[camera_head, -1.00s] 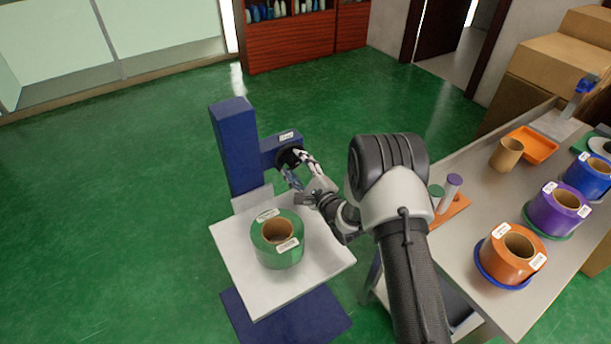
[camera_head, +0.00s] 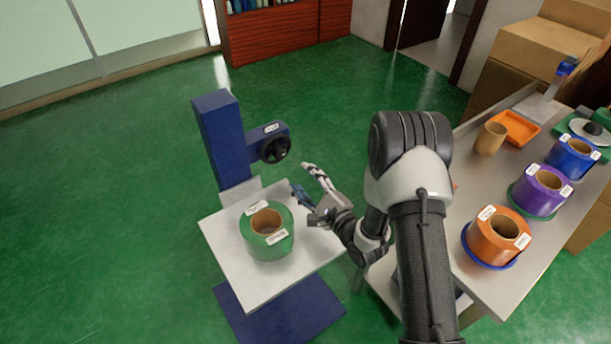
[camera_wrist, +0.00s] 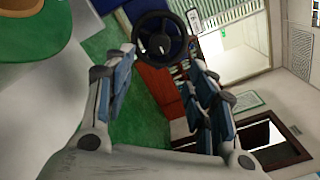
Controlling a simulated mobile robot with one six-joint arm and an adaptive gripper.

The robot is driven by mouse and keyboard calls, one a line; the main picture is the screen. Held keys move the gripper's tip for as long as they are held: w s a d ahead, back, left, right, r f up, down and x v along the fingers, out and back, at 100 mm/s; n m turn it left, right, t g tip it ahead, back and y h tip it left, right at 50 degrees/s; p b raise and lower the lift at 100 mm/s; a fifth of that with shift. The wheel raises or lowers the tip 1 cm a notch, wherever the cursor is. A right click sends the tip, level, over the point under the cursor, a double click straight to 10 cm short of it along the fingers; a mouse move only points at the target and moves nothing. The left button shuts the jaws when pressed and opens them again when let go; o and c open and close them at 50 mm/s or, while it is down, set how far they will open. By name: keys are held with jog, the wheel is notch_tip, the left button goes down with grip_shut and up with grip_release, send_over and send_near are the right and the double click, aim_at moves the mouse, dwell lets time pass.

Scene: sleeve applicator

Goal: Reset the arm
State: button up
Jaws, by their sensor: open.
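My gripper (camera_head: 307,184) is open and empty, held above the right side of the white platform (camera_head: 225,243). In the wrist view its two fingers (camera_wrist: 160,95) stand apart with nothing between them. The blue sleeve applicator (camera_head: 219,140) stands at the left, with a black handwheel (camera_head: 275,149) on its arm. The gripper is to the right of the handwheel and apart from it. The handwheel also shows in the wrist view (camera_wrist: 160,39), beyond the fingers. A green roll (camera_head: 267,232) with white labels sits on the platform.
A grey table (camera_head: 470,163) at the right holds orange (camera_head: 497,237), purple (camera_head: 540,192) and blue (camera_head: 572,158) rolls, a brown core (camera_head: 490,138) and an orange tray (camera_head: 517,128). Cardboard boxes (camera_head: 540,57) stand behind it. The green floor to the left is clear.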

jog(key=w+d+r+n+g+h, duration=0.1)
jog(key=w+d+r+n+h, duration=0.3)
jog(key=r, duration=0.4)
jog(key=s+d+r+n+g+h, duration=0.3)
jog(key=s+d+r+n+h, duration=0.3)
jog(key=r, duration=0.3)
jog(key=s+d+r+n+g, duration=0.1)
jog(key=s+r+n+g, duration=0.1)
jog(key=s, duration=1.4)
jog(key=s+d+r+n+g, duration=0.2)
jog(key=s+n+g, duration=0.2)
jog(key=s, duration=1.2)
jog(key=n, duration=0.2)
jog(key=shift+s+d+n, duration=0.15)
jog(key=shift+s+n, duration=0.25)
